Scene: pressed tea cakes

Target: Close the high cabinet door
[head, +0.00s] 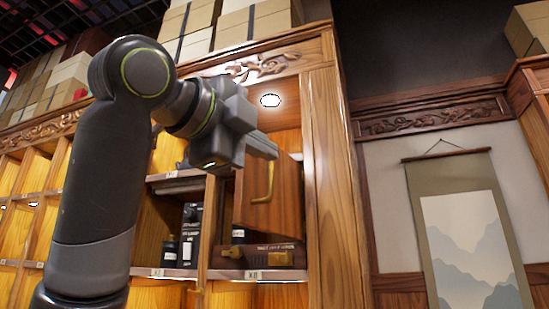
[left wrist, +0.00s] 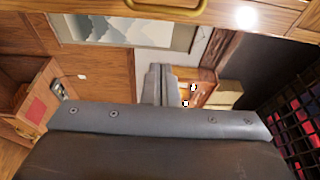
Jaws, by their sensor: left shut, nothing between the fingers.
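The high cabinet door (head: 285,200) is a brown wooden panel with a brass handle (head: 270,182). It stands open, at an angle to its compartment in the tall wooden cabinet (head: 328,180). In the left wrist view my left gripper (left wrist: 158,72) is shut and empty. A wooden panel with a brass handle (left wrist: 166,8) crosses the top of that view, apart from the fingers. My right gripper is not in view.
Dark boxes and bottles (head: 190,235) stand in the compartment left of the door. A dark wooden box (head: 262,254) sits below the door. Wrapped boxes (head: 255,20) are stacked on the cabinet top. A hanging scroll (head: 465,230) is on the wall at right.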

